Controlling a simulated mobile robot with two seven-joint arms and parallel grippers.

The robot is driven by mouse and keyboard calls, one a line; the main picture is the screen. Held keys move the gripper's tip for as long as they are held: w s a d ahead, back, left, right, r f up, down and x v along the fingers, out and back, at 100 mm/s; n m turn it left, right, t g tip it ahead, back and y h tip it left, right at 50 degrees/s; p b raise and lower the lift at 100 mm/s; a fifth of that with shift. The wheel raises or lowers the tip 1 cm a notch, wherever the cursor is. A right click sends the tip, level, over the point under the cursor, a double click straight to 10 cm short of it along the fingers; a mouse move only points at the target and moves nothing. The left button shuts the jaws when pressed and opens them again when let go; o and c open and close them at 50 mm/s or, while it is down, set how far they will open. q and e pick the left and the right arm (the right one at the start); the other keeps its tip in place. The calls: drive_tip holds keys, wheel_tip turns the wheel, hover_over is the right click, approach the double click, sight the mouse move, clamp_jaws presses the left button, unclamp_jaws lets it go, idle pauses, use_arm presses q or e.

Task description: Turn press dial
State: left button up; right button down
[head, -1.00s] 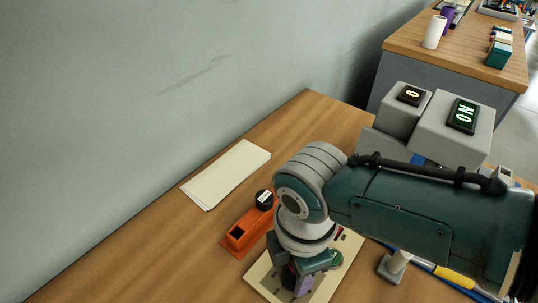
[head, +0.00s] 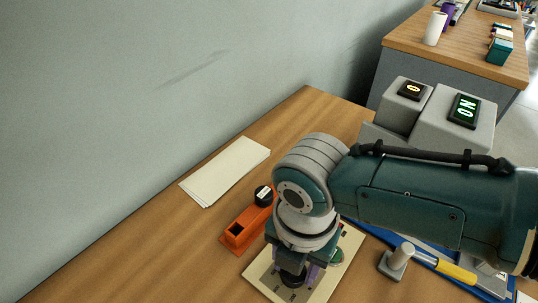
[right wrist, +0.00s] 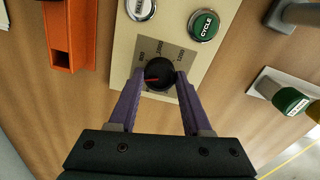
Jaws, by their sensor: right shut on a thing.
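The press dial (right wrist: 160,73) is a black round knob with a red pointer line, on a grey scale plate of the cream control panel (right wrist: 122,45). The red line points left in the right wrist view, a little below the left printed label. My right gripper (right wrist: 161,76) has its two purple fingers on either side of the dial, shut on it. In the head view my right gripper (head: 294,274) points down over the panel (head: 337,264), and the arm hides part of it. My left gripper is in neither view.
A green CYCLE button (right wrist: 203,25) and a white button (right wrist: 141,8) sit close to the dial. An orange holder (head: 240,233) and a black round object (head: 263,196) stand left of the panel. A grey post (head: 398,258) and yellow-handled tool (head: 455,272) lie right. Papers (head: 226,172) lie behind.

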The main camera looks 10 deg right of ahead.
drive_tip(key=shift+n, duration=0.3)
drive_tip(key=shift+c, duration=1.7)
unclamp_jaws()
wheel_tip(320, 180, up, 10)
drive_tip(key=p, duration=0.3)
drive_tip(key=shift+p, duration=0.3)
drive_tip(key=shift+f, duration=0.1)
drive_tip(key=shift+s, duration=0.1)
